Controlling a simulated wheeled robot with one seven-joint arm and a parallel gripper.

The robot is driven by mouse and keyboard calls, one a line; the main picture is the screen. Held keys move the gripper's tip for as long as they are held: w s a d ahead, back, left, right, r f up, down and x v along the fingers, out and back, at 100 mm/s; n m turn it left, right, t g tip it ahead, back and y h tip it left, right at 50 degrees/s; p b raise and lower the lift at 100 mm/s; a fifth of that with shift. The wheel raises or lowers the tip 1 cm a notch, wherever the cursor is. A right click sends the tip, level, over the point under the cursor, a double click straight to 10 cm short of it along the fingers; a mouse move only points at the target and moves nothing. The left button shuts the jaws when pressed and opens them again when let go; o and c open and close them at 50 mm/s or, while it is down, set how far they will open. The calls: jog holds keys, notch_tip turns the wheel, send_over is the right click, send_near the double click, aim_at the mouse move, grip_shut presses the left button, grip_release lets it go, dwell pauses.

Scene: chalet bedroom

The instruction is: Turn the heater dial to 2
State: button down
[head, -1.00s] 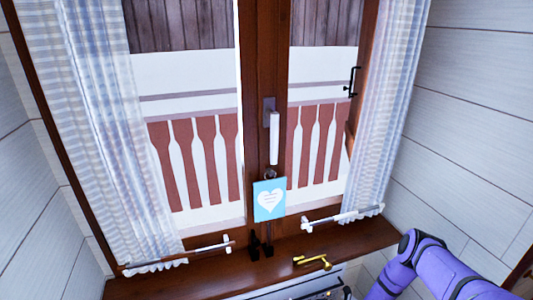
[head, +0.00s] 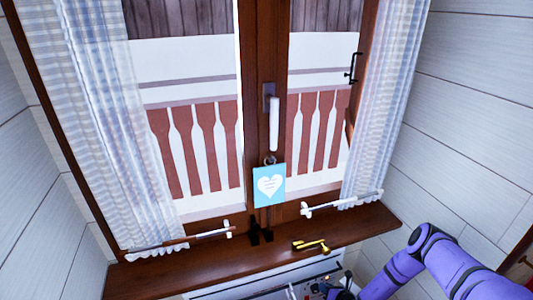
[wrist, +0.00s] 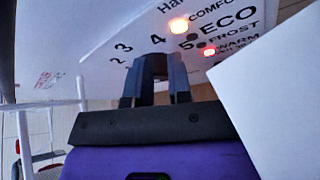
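The heater's white control panel (wrist: 110,45) fills the upper part of the wrist view at a slant. It carries the printed numbers 2 to 5 and the words COMFORT, ECO and FROST. Two small lights glow beside the words. My gripper (wrist: 160,62) has its dark fingertips at the panel, just below the 4. The dial itself is hidden; I cannot tell whether the fingers touch or hold it, or where it points. In the head view the heater (head: 225,293) shows under the windowsill, with my purple arm reaching down at its right.
A wooden windowsill (head: 160,275) juts out above the heater. A brass handle-like object (head: 312,245) lies on it, and a blue heart card (head: 269,186) hangs from the window. A white flat surface (wrist: 275,95) stands close at the right in the wrist view.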

jog(key=shift+w+d+f, duration=0.1)
jog(key=shift+w+d, duration=0.05)
jog(key=shift+w, duration=0.1)
jog(key=s+d, duration=0.2)
jog(key=s, duration=0.4)
jog(key=shift+r, duration=0.2)
dwell(0.4)
jog(key=shift+d, duration=0.1)
jog(key=shift+f, duration=0.1)
